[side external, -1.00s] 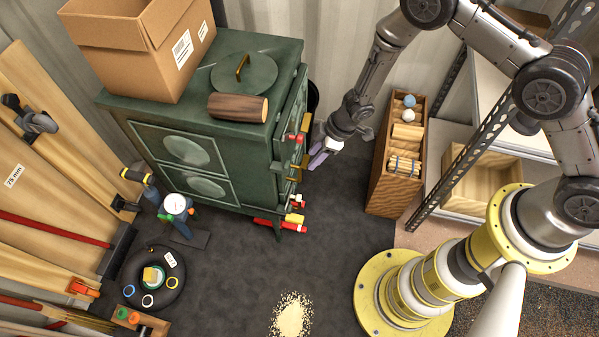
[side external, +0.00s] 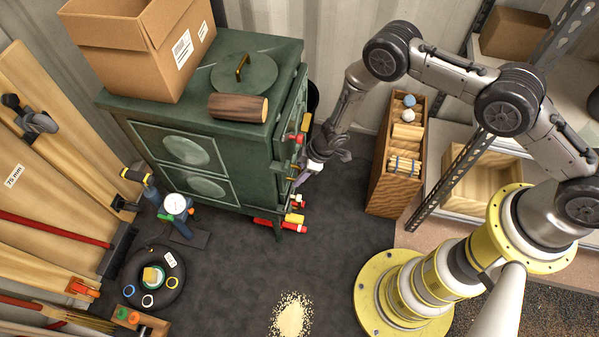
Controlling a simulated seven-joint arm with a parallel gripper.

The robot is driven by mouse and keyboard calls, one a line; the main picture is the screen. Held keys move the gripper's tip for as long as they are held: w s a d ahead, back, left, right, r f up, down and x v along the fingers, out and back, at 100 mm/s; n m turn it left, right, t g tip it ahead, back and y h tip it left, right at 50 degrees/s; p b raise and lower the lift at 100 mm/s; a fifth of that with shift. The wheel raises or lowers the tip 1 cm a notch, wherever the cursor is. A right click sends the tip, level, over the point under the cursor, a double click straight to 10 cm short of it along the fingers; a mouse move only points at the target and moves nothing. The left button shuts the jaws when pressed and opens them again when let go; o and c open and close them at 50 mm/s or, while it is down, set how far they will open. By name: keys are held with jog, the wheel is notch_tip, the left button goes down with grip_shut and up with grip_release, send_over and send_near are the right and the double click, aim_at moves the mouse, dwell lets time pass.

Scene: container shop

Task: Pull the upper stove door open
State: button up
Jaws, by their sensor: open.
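The green stove (side external: 215,140) stands at the centre left. Its door side faces right, toward my arm, and is seen at a steep slant. The upper stove door (side external: 292,112) looks closed, though little of its face shows. Red and brass-coloured fittings (side external: 296,137) stick out along that side. My gripper (side external: 303,176) is open, low beside the stove's right side, near the height of the lower fittings. Its fingers are small and partly hidden by the wrist; I cannot tell whether they touch a fitting.
A cardboard box (side external: 140,50) and a log (side external: 238,107) lie on the stove top. A wooden crate (side external: 392,175) stands close right of my wrist, with metal shelving (side external: 480,150) beyond. The dark floor in front is mostly clear, with a pale powder pile (side external: 291,316).

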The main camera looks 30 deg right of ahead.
grip_shut()
dwell(1.3)
